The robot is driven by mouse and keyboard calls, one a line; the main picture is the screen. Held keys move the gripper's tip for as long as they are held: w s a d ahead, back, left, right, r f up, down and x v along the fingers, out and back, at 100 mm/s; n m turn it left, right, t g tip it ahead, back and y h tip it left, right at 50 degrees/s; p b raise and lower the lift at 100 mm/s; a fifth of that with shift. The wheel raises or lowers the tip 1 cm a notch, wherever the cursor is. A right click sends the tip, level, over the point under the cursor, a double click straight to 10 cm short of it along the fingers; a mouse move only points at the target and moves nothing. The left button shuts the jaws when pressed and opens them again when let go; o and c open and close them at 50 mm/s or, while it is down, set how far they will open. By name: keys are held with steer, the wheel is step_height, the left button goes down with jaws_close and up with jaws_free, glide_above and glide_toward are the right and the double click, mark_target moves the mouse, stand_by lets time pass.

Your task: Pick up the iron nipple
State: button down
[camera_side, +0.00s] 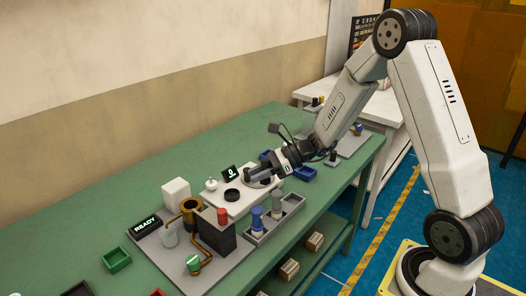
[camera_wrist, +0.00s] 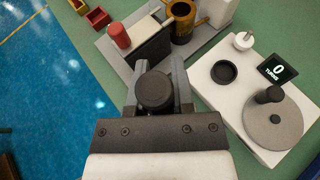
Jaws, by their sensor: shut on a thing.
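In the wrist view, my gripper (camera_wrist: 158,80) is shut on a dark round-topped cylinder, which I take to be the iron nipple (camera_wrist: 154,90). The fingers stand on either side of it. In the side view, my gripper (camera_side: 255,173) is over the far right part of the white platform (camera_side: 240,205) as seen there. The nipple is too small and dark to make out clearly in that view. Its lower part is hidden in the wrist view.
A grey tray (camera_side: 262,237) holds blue-topped cylinders (camera_side: 257,217). The platform carries a black ring (camera_wrist: 224,72), a grey disc with a black knob (camera_wrist: 273,122) and a display (camera_wrist: 277,70). A machine with a red cylinder (camera_side: 222,216) stands nearby. Green table (camera_side: 80,230) is clear at the back left.

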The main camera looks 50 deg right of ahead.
stand_by(0.7)
step_height(320, 180, up, 9)
steer(key=w+a+m+t+h, duration=0.1)
steer(key=a+m+t+h, duration=0.1)
steer(key=m+t+h, duration=0.2)
steer(key=shift+w+a+m+t+h, duration=0.2)
steer(key=shift+m+t+h, duration=0.2)
steer(key=shift+m+h, duration=1.1)
steer(key=shift+w+f, duration=0.1)
steer(key=shift+f, duration=0.05)
step_height(320, 180, down, 9)
steer(key=s+d+n+g+y, duration=0.1)
steer(key=d+n+g+y, duration=0.1)
steer(key=n+g+y, duration=0.2)
steer(key=shift+s+d+n+g+y, duration=0.2)
steer(key=shift+s+n+g+y, duration=0.15)
steer(key=shift+n+y, duration=1.15)
